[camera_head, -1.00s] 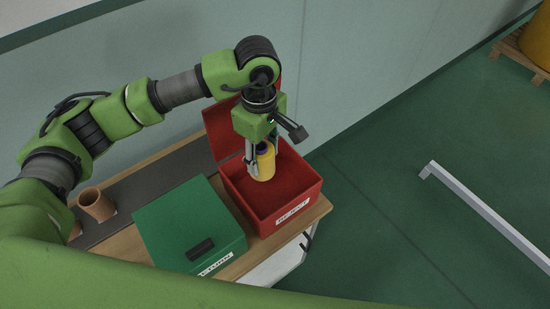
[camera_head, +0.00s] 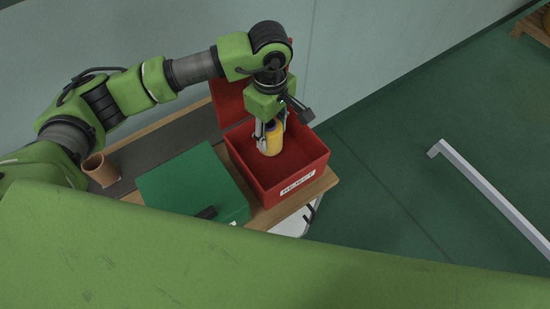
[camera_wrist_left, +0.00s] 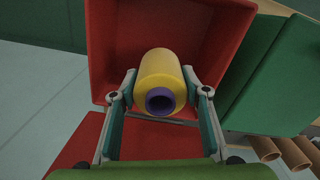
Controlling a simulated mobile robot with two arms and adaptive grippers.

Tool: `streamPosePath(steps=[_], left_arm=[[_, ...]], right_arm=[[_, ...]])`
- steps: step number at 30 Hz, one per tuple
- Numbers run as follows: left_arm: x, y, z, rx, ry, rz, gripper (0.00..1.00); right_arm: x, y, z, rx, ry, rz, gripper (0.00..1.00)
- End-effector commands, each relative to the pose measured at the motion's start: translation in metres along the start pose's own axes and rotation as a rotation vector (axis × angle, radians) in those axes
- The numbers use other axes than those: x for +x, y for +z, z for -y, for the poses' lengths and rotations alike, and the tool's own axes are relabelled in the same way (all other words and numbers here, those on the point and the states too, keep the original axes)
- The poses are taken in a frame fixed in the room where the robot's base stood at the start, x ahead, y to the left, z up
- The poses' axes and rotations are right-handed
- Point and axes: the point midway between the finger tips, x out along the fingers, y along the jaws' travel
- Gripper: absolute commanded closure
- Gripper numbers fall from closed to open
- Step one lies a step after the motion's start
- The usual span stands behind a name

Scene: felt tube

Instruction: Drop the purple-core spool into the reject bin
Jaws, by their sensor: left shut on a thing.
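The spool (camera_head: 272,140) is wound with yellow thread; its purple core shows in the left wrist view (camera_wrist_left: 160,101). My left gripper (camera_head: 268,138) is shut on the spool, with one finger on each side of it in the left wrist view (camera_wrist_left: 159,88). It holds the spool upright over the opening of the red reject bin (camera_head: 300,180), whose lid stands open at the back. I cannot tell how far the spool is above the bin's floor. The bin's inside also shows in the left wrist view (camera_wrist_left: 213,40) and looks empty around the spool. My right gripper is out of view.
A closed green bin (camera_head: 190,185) with a black handle stands left of the reject bin on the table. A brown tube (camera_head: 101,170) stands on the dark strip further left. A pale bar (camera_head: 490,195) lies out on the green floor at right.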

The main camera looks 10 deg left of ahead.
Motion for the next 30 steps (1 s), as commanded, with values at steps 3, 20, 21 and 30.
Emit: streamPosePath(steps=[3,20,21,30], left_arm=[[-0.001,0.000,-0.001,0.000,0.002,0.000,0.87],[-0.009,-0.001,-0.001,-0.001,0.003,-0.001,0.38],[-0.014,-0.001,-0.001,-0.001,0.004,-0.002,0.38],[-0.076,0.000,-0.001,0.000,0.005,-0.002,0.38]], right_arm=[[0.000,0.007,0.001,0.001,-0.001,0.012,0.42],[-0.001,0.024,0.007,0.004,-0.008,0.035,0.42],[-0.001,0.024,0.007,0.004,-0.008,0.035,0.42],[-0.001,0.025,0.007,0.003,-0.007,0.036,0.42]])
